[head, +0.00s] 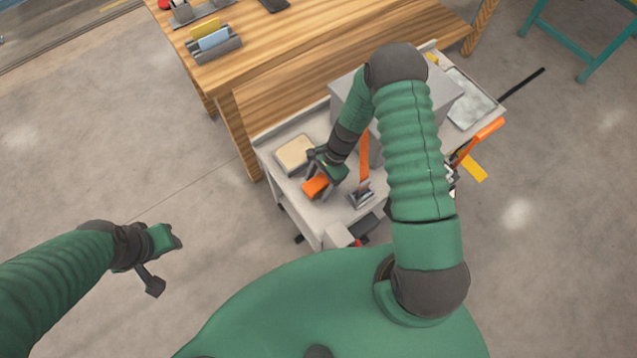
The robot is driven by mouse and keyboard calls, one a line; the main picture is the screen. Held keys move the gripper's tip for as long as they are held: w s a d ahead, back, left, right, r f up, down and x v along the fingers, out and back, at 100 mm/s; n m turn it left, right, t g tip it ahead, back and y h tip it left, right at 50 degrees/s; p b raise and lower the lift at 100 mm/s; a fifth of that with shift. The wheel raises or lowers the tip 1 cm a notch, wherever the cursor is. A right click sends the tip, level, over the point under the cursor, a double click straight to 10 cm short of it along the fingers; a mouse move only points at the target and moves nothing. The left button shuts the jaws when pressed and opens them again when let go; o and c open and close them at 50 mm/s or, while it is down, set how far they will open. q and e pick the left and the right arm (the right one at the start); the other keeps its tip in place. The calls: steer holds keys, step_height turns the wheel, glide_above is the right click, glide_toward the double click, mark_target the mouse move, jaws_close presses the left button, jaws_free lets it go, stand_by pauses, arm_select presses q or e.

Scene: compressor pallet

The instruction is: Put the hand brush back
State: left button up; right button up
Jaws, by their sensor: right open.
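My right gripper (318,174) is open, low over the left part of a light grey cart (282,187). An orange piece (315,187) lies right at its fingertips. It may be part of the hand brush, but the gripper covers much of it, and I cannot tell whether they touch. My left gripper (160,262) is open and empty over the bare floor at the left, well apart from the cart.
A beige block (295,154) lies left of my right gripper. An orange strip (364,155) stands to its right, by a grey box (350,98). A wooden table (300,50) adjoins the cart behind. An orange handle (482,138) and a black rod (523,88) jut out right.

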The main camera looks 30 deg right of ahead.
steer(key=v, duration=0.8)
steer(key=p+v, duration=0.1)
steer(key=v, duration=0.3)
steer(key=shift+a+r, duration=0.15)
steer(key=shift+r, duration=0.25)
steer(key=s+a+r+n+t+h+p, duration=0.1)
steer(key=s+r+n, duration=0.3)
steer(key=r+n, duration=0.4)
steer(key=s+a+r+n+t+h+p, duration=0.1)
steer(key=s+a+r+n+t+h, duration=0.1)
steer(key=r+n, duration=0.5)
steer(key=s+a+n+h, duration=0.1)
steer(key=s+a, duration=0.1)
steer(key=shift+s+a+r+h, duration=0.25)
steer(key=shift+s+r+h, duration=0.05)
steer(key=shift+s+r, duration=0.1)
steer(key=shift+d, duration=0.1)
